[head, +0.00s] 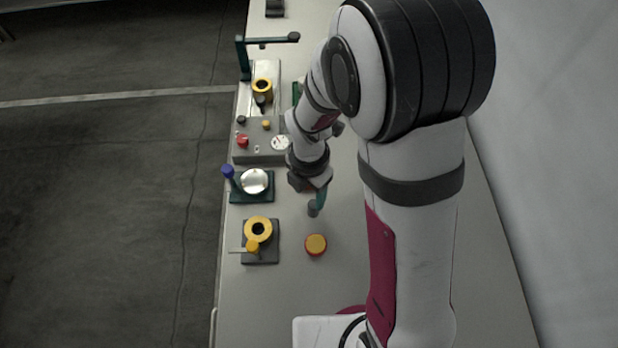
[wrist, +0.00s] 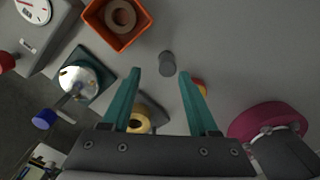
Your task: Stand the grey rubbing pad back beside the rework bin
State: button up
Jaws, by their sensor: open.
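The grey rubbing pad (head: 313,209) is a small dark grey cylinder on the bench. It appears upright. In the wrist view the pad (wrist: 167,64) shows just past my fingertips, between their lines. My gripper (wrist: 160,73) is open with two teal fingers and holds nothing. In the head view my gripper (head: 318,194) points down above the pad; whether a finger touches it I cannot tell. The rework bin (wrist: 144,27) is an orange open box with a pale ring inside, up and left of the pad in the wrist view. My arm mostly hides it in the head view.
A red and yellow round button (head: 316,245) stands nearby. A yellow ring fixture (head: 258,228) and a shiny dish on a teal base (head: 254,181) line the left side. A gauge panel (head: 262,140) stands farther back. Bench right of the pad is clear.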

aim_at(309, 201)
jog(key=s+d+r+m, duration=0.2)
jog(key=s+r+m, duration=0.1)
jog(key=r+m, duration=0.3)
jog(key=s+d+r+m, duration=0.1)
jog(key=s+r+m, duration=0.2)
jog(key=r+m, duration=0.3)
jog(key=s+d+r+m+y, duration=0.1)
jog(key=s+m, duration=0.4)
jog(key=m, duration=0.5)
jog(key=s+d+r+m, duration=0.1)
jog(key=s+r+m, duration=0.1)
jog(key=s+m, duration=0.4)
jog(key=m, duration=0.4)
jog(key=shift+s+r+m+y, duration=0.15)
jog(key=shift+r+m+y, duration=0.15)
jog(key=shift+r+y, duration=0.1)
